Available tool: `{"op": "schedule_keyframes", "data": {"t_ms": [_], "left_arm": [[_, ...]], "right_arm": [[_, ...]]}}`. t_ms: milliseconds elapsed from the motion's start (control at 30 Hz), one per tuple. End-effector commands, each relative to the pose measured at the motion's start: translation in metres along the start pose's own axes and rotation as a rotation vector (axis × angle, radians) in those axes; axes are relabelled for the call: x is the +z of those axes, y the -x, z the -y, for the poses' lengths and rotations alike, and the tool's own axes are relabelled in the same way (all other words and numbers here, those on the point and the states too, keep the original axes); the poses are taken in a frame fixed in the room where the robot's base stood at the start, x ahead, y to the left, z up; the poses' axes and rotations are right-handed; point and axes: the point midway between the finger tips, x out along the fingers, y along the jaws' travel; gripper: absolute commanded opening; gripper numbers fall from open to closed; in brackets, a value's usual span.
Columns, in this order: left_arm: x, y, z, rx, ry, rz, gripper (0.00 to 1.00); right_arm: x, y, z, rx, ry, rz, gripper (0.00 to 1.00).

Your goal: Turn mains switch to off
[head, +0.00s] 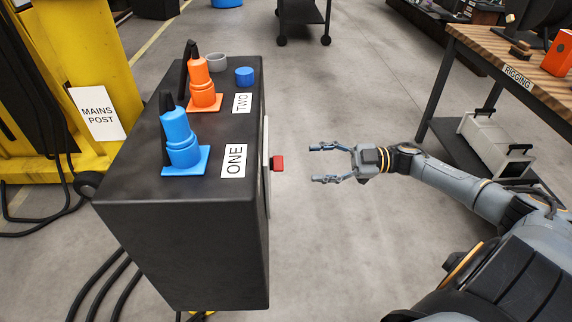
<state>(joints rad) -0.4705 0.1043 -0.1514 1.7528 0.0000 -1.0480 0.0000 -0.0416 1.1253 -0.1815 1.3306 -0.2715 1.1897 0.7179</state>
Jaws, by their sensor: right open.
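The mains post is a dark box-shaped cabinet (125,182) seen from above. A red switch handle (278,163) sticks out from a pale plate (266,160) on its right side; that side is seen nearly edge-on, so the switch's markings are hidden. My right gripper (316,163) is open and empty, to the right of the red handle. Its fingers point left at the handle, with a small gap between. My left gripper is not in view.
On the cabinet stand a blue plug (181,138) by label ONE and an orange plug (201,82) by label TWO, with a blue cap (244,77) and a grey ring (215,62). A rigging bench (490,55) stands right. Cables (105,285) lie at lower left.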

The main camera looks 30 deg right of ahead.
Motion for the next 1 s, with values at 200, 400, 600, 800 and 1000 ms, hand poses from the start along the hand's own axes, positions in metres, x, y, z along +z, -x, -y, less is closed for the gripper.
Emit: {"op": "schedule_keyframes", "data": {"t_ms": [200,400,600,800,1000], "left_arm": [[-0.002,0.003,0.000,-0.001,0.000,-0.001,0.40],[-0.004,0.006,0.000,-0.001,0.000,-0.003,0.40],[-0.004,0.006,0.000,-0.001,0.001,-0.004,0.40],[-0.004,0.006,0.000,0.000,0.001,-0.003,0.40],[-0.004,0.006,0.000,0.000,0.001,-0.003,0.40]], "right_arm": [[0.000,-0.047,-0.001,0.002,0.001,-0.004,0.60],[0.000,-0.075,-0.001,0.003,0.001,-0.001,0.60],[0.001,-0.085,-0.001,0.002,0.001,0.001,0.60],[0.001,-0.085,0.000,0.002,0.000,0.002,0.60],[0.001,-0.085,0.000,0.002,0.000,0.002,0.28]]}}
